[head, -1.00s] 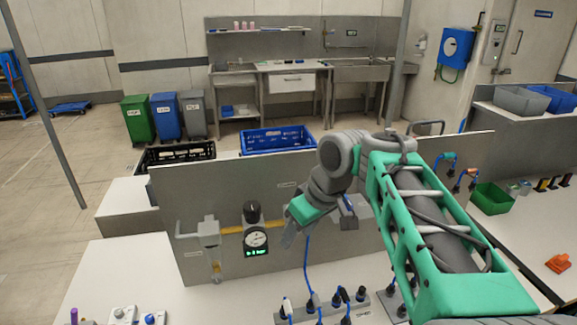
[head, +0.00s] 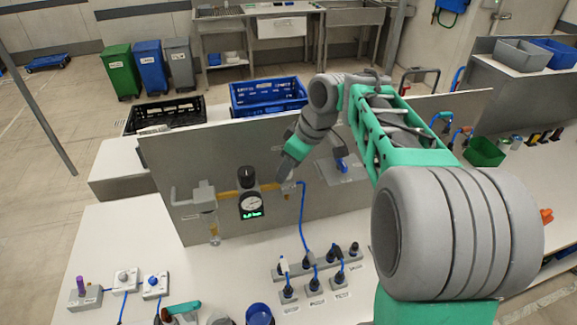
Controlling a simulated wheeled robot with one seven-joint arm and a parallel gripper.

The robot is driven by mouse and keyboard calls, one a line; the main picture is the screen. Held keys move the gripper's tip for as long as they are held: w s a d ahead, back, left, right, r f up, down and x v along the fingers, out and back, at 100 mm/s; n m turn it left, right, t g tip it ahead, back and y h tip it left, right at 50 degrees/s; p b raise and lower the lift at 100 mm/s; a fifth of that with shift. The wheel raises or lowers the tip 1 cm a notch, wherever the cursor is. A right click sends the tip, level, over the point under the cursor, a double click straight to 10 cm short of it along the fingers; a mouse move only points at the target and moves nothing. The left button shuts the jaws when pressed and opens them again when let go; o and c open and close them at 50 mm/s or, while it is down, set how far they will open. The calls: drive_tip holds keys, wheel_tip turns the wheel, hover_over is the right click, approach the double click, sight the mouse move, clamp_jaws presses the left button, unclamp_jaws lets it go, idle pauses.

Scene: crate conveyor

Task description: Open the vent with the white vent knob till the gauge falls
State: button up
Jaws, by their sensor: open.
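The round gauge (head: 251,204) is on the upright grey panel (head: 165,165), with a black knob (head: 246,177) above it and a green lit readout (head: 252,215) below. Its needle and digits are too small to read surely. A yellow pipe (head: 228,196) runs through the gauge unit. My gripper (head: 284,172) is open, pointing down at the pipe's right end, just right of the gauge. A small pale fitting (head: 288,187) shows right under its fingers; I cannot tell whether it is the white vent knob or whether they touch it.
A clear-bowled filter (head: 213,228) hangs left of the gauge. Small boxes with purple, white (head: 123,275) and blue knobs stand on the bench at front left. A socket strip (head: 318,265) with blue cables lies below the panel. A blue crate (head: 268,95) stands behind it.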

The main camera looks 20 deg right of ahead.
drive_tip(key=shift+c, duration=0.4)
clamp_jaws()
